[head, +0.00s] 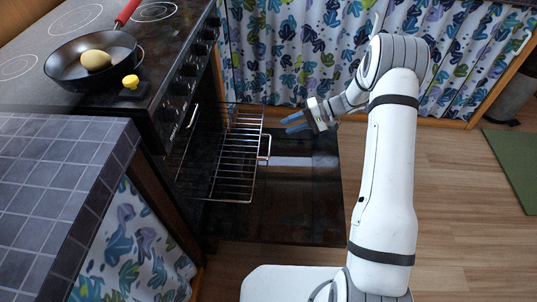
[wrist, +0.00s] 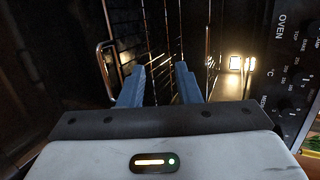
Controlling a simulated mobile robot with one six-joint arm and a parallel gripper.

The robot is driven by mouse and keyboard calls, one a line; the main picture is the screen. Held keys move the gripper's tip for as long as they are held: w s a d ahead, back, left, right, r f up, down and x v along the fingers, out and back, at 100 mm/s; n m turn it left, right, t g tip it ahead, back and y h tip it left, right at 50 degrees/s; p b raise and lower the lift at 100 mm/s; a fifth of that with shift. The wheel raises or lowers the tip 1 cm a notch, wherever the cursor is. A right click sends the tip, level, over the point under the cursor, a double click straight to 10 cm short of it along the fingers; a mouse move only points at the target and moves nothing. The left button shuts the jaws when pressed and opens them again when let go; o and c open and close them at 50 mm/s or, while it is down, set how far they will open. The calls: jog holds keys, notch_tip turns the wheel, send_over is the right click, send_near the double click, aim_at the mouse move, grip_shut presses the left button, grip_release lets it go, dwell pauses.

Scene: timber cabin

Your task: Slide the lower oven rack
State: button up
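The oven stands open at the left, with its dark door (head: 300,200) folded down. A wire rack (head: 236,155) sticks out over the door, with a pale handle (head: 264,148) at its front edge. A second handle (head: 192,116) shows further in, just below the control panel. In the wrist view one handle (wrist: 104,72) is left of the fingers and another (wrist: 246,78) is to the right, near the panel. My gripper (head: 291,122) is open and empty, right of and apart from the rack. Its blue fingers (wrist: 160,80) point toward the oven. Depth to the bars is unclear.
A pan (head: 70,75) with a yellowish round item (head: 96,60) sits on the stovetop. A tiled counter (head: 45,190) is at the near left. Leaf-patterned curtains (head: 310,50) hang behind.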

aim_at(269, 146)
jog(key=w+f+t+y+b, duration=0.2)
jog(key=w+f+y+b, duration=0.15)
jog(key=f, duration=1.15)
jog(key=shift+m, duration=0.4)
jog(key=a, duration=0.2)
jog(key=a+f+b, duration=0.1)
jog(key=a, duration=0.2)
jog(key=a+f, duration=0.1)
jog(key=a, duration=0.1)
jog(key=shift+w+a, duration=0.3)
jog(key=shift+w, duration=0.1)
jog(key=shift+c, duration=0.4)
grip_shut()
